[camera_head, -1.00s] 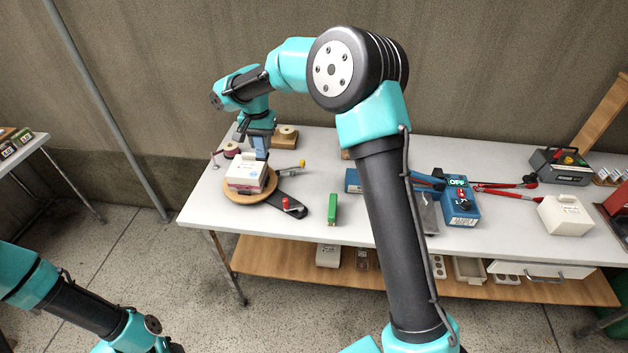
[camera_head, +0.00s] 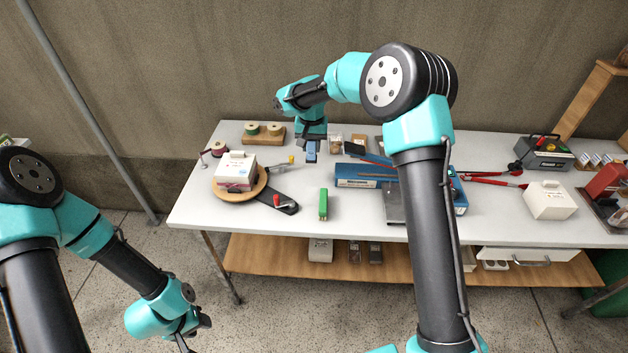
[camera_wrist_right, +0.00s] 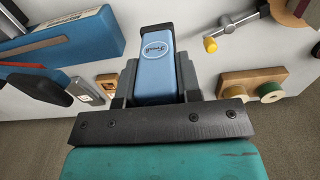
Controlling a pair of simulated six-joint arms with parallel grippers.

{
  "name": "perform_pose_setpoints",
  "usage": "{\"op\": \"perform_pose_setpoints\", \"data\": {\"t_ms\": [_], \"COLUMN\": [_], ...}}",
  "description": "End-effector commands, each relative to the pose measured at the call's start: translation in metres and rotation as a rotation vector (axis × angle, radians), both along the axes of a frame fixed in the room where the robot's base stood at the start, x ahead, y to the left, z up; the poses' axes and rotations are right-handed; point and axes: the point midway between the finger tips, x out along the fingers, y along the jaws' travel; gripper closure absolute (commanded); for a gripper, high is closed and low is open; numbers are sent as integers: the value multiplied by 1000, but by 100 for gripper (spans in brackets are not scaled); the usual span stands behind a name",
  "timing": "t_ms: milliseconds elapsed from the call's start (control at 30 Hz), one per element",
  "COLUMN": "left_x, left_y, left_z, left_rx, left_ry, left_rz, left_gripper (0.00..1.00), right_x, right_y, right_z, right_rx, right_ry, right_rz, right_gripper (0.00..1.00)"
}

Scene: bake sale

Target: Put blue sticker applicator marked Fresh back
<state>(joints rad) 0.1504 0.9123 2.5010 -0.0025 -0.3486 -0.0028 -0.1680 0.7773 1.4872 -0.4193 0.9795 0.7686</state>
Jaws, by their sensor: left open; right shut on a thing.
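The blue sticker applicator marked Fresh (camera_wrist_right: 158,62) is held in my right gripper (camera_wrist_right: 153,88), which is shut on it. Its round label "Fresh" faces the right wrist camera. In the head view, the applicator (camera_head: 311,153) shows as a small blue block below my right gripper (camera_head: 312,143), toward the back of the table, right of the wooden turntable. I cannot tell whether it touches the table. My left gripper (camera_head: 193,325) is open and empty, low in the head view and away from the table.
A white box (camera_head: 236,168) sits on the round wooden turntable (camera_head: 229,196). A green block-shaped tool (camera_head: 323,204) stands right of it. A wooden stand with spools (camera_head: 263,138) is at the back left. A blue box (camera_head: 358,176) lies to the right of the applicator. Bare tabletop lies between.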

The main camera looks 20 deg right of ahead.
Motion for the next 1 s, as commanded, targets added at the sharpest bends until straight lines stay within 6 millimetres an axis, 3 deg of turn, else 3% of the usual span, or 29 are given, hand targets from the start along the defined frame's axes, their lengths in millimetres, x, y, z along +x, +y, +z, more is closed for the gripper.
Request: {"op": "perform_pose_setpoints", "data": {"t_ms": [400,800,1000], "left_x": [0,0,0], "left_y": [0,0,0], "left_z": [0,0,0], "left_rx": [0,0,0], "left_ry": [0,0,0], "left_rz": [0,0,0], "left_gripper": [57,57,57], "right_x": [-1,0,0], "right_y": [0,0,-1], "right_z": [-57,-63,-85], "right_rx": [0,-1,0], "right_ry": [2,1,2], "right_rz": [-1,-1,-1], "right_gripper": [89,89,89]}}
